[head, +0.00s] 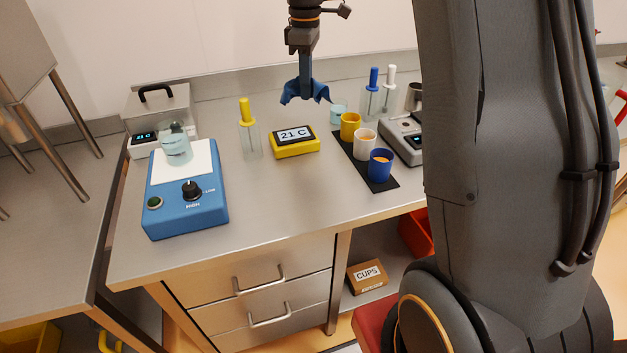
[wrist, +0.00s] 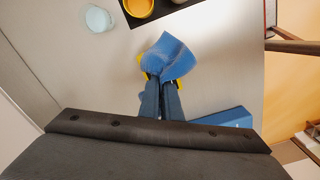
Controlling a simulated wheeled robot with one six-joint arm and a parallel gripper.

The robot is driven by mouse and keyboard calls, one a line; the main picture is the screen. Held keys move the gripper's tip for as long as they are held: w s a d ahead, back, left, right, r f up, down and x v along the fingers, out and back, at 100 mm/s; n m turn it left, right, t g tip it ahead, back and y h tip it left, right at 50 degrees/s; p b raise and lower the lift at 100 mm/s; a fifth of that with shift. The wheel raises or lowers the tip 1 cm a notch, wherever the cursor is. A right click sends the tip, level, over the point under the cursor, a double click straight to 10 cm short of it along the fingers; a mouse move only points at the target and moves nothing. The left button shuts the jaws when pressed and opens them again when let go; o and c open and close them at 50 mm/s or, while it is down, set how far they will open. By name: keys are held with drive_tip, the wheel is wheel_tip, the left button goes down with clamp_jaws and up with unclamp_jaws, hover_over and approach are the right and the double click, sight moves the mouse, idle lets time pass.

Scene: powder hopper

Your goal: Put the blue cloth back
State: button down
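The blue cloth (head: 305,91) hangs draped from my gripper (head: 306,80) in the head view, above the back of the steel bench. My gripper is shut on it and points down. In the wrist view the cloth (wrist: 170,58) bunches at the tips of the two dark fingers (wrist: 161,84), which lie close together. The cloth hides most of a yellow thing below it in that view. The cloth hangs clear of the bench top in the head view.
A yellow display (head: 295,148) reading 21 C stands below the cloth. Blue, white and yellow cups stand on a black mat (head: 378,181) to its right. A blue stirrer (head: 205,207) bears a beaker (head: 176,147). The bench front (head: 270,210) is clear.

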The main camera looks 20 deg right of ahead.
drive_tip(key=s+a+r+m, duration=0.1)
drive_tip(key=s+a+m, duration=0.2)
drive_tip(key=s, duration=1.4)
drive_tip(key=shift+m, duration=0.3)
drive_tip(key=f+p, duration=0.1)
drive_tip(key=f, duration=0.9)
drive_tip(key=shift+s, duration=0.2)
drive_tip(key=c, duration=1.3)
unclamp_jaws()
drive_tip(key=shift+o, duration=0.2)
wheel_tip(320, 180, up, 8)
drive_tip(key=b, duration=0.1)
